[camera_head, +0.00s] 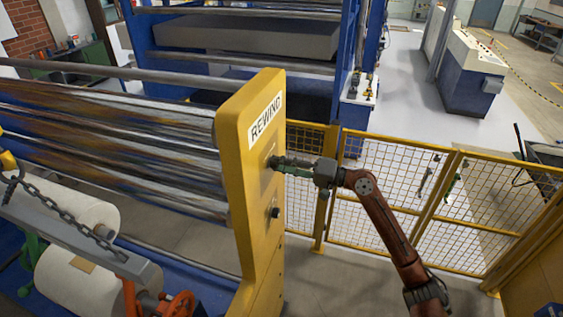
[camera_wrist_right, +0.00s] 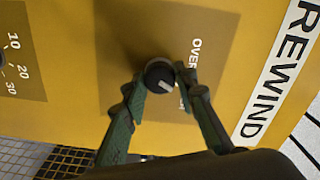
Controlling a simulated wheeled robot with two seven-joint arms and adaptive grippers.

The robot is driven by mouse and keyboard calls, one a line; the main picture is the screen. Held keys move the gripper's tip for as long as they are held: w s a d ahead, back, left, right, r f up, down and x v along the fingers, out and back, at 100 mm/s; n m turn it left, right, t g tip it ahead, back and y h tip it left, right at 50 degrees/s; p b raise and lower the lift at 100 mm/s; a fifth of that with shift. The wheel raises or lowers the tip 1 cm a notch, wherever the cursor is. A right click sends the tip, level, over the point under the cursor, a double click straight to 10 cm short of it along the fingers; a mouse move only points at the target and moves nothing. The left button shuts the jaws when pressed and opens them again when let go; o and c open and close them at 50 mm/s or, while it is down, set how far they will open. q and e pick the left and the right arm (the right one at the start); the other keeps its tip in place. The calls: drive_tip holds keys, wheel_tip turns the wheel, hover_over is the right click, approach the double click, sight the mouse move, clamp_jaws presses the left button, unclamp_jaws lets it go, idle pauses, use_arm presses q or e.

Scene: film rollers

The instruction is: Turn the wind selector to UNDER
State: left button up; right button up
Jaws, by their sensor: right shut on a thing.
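The wind selector (camera_wrist_right: 157,73) is a small round dark knob with a pale pointer mark, on a brown plate (camera_wrist_right: 135,35) of the yellow REWIND panel (camera_head: 240,130). The word OVER (camera_wrist_right: 195,56) shows beside it in the right wrist view; a second label below that word is mostly hidden by a finger. The pale mark is on the knob's lower right part in that view. My right gripper (camera_wrist_right: 161,82) has its green fingers on both sides of the knob, shut on it. In the head view the right gripper (camera_head: 278,163) reaches the panel from the right and hides the knob. My left gripper is out of view.
Another black knob (camera_head: 274,212) sits lower on the panel; a numbered dial plate (camera_wrist_right: 20,65) shows in the wrist view. Yellow mesh fencing (camera_head: 385,190) stands behind my right arm. Shiny film rollers (camera_head: 120,140) and white rolls (camera_head: 85,285) are on the left.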

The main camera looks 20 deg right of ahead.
drive_tip(key=shift+r, duration=0.1)
idle(0.4)
drive_tip(key=o, duration=1.2)
drive_tip(key=shift+c, duration=0.2)
drive_tip(key=v, duration=1.2)
